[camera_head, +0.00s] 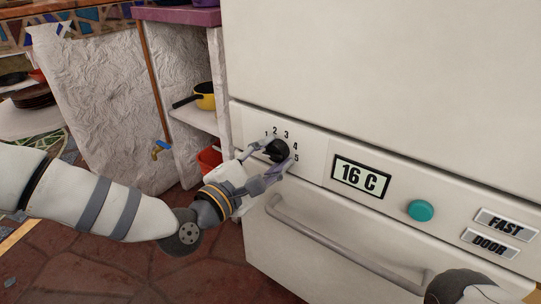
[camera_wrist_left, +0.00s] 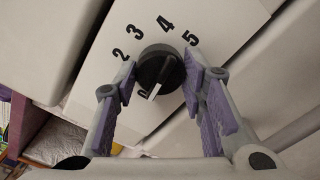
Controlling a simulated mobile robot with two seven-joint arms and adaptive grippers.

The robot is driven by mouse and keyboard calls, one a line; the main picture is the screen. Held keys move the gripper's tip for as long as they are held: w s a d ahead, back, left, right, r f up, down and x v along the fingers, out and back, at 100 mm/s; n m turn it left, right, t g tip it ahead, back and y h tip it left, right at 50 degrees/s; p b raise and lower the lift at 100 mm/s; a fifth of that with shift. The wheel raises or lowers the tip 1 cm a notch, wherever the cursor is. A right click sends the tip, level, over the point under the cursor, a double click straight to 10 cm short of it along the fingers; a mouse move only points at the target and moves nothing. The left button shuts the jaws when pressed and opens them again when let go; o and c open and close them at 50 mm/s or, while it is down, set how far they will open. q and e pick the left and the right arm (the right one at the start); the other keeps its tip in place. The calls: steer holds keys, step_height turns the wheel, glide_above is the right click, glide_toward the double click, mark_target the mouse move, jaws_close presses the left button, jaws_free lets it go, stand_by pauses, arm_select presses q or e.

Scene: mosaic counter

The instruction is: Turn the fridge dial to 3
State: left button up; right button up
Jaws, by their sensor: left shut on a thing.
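The fridge dial (camera_head: 277,150) is a round black knob on the white fridge's control panel, with the numbers 1 to 5 arched around it. In the left wrist view the dial (camera_wrist_left: 160,70) has a white mark at its lower left, beside what looks like a 0 and away from the 3. My left gripper (camera_head: 274,162) is shut on the dial, with a finger on each side of it. In the wrist view its purple-padded fingers (camera_wrist_left: 153,85) flank the knob. The 1 is hidden in the wrist view. My right gripper is out of view.
A display (camera_head: 361,178) reads 16 C. A teal button (camera_head: 421,210) and FAST and DOOR labels sit farther right. A long handle (camera_head: 340,243) runs below the panel. Left of the fridge, an open shelf (camera_head: 195,117) holds a yellow pan (camera_head: 205,97).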

arm_select(q)
steer(key=shift+r, duration=0.1)
steer(key=m+p, duration=0.1)
steer(key=m, duration=0.2)
steer(key=m+p, duration=0.1)
steer(key=m, duration=0.3)
steer(key=shift+r+m+p, duration=0.1)
steer(key=shift+m+p, duration=0.2)
steer(key=shift+p, duration=0.1)
steer(key=m+p, duration=0.2)
steer(key=m, duration=0.4)
steer(key=m+p, duration=0.2)
steer(key=m, duration=0.3)
steer(key=shift+m+p, duration=0.35)
steer(key=shift+m, duration=0.05)
steer(key=shift+m+p, duration=0.75)
steer(key=shift+m, duration=1.35)
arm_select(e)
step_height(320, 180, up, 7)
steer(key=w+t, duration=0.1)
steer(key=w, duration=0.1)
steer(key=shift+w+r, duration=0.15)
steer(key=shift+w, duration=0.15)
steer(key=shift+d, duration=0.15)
